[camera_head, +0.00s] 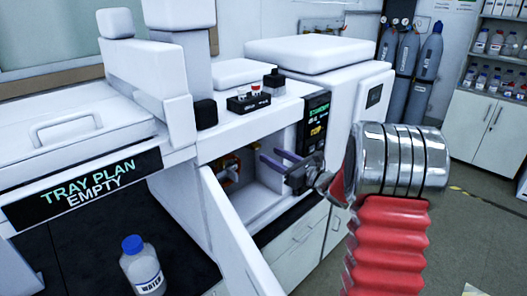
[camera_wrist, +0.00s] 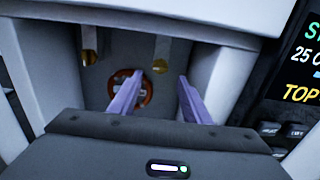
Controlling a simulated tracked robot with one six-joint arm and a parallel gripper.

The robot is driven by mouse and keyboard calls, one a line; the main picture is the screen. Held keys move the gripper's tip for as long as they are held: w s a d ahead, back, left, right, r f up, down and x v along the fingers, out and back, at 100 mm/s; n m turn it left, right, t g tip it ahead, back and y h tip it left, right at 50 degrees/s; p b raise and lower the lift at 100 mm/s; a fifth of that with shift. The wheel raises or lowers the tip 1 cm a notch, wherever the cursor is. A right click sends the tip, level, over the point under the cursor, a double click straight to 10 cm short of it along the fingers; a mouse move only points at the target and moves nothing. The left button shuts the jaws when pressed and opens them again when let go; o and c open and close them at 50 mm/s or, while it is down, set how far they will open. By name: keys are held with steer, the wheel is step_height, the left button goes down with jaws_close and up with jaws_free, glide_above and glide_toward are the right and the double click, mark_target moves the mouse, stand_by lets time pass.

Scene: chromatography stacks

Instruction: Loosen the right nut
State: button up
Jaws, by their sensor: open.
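The right nut (camera_wrist: 160,65) is a small brass-coloured fitting at the lower end of a grey strip, inside the instrument's open compartment. A matching left nut (camera_wrist: 88,57) sits to its left. My gripper (camera_wrist: 160,77), with two purple fingers, is open and empty. In the wrist view its fingertips lie either side of a spot just below the right nut; the remaining distance in depth cannot be told. In the head view my gripper (camera_head: 270,154) reaches into the compartment from the right. The nuts cannot be clearly told apart there.
An orange-brown ring (camera_wrist: 146,98) shows behind the left finger. The compartment has white side walls, and its open white door (camera_head: 230,235) stands at the left. A display panel (camera_head: 316,122) is close on the right. A water bottle (camera_head: 142,268) stands on the dark surface.

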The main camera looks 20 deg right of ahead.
mark_target(259, 148)
steer(key=x, duration=0.5)
steer(key=shift+w+a, duration=0.15)
steer(key=shift+w, duration=0.25)
steer(key=shift+c, duration=0.6)
